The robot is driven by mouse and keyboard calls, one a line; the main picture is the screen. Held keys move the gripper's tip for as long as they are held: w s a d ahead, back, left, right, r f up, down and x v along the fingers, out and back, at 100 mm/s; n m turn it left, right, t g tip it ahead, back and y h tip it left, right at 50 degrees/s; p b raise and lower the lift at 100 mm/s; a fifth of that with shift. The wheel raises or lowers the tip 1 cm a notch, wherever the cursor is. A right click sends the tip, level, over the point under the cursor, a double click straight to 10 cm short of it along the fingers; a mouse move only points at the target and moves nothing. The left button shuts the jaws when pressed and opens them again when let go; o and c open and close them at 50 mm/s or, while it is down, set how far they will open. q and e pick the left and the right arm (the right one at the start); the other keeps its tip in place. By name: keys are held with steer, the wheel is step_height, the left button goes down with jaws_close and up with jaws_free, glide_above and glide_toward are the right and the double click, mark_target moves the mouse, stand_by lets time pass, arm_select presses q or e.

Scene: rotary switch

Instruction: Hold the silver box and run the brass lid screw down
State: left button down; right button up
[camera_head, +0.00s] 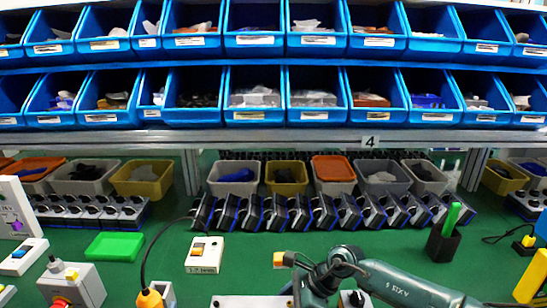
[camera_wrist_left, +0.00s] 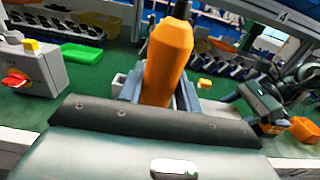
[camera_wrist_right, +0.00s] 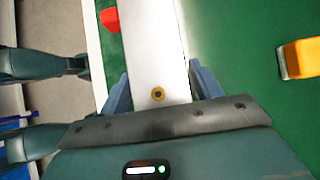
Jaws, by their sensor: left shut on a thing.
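My left gripper (camera_wrist_left: 158,84) is shut on an orange power screwdriver (camera_wrist_left: 168,62), which stands between its fingers in the left wrist view. The screwdriver (camera_head: 150,299) also shows at the lower left of the head view, with a black cable rising from it. The silver box (camera_wrist_right: 152,40) lies between the spread fingers of my right gripper (camera_wrist_right: 158,76) in the right wrist view. Whether the fingers press on its sides is unclear. The brass lid screw (camera_wrist_right: 157,94) sits on the box's top between these fingers. The box (camera_head: 250,301) is partly cut off at the head view's bottom edge.
A white switch box (camera_head: 204,254), a green tray (camera_head: 114,246) and a grey box with a red knob (camera_head: 72,284) stand on the green bench. A black pen cup (camera_head: 443,244) is at right. Rows of switches and bins line the back.

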steer(key=o, duration=0.3)
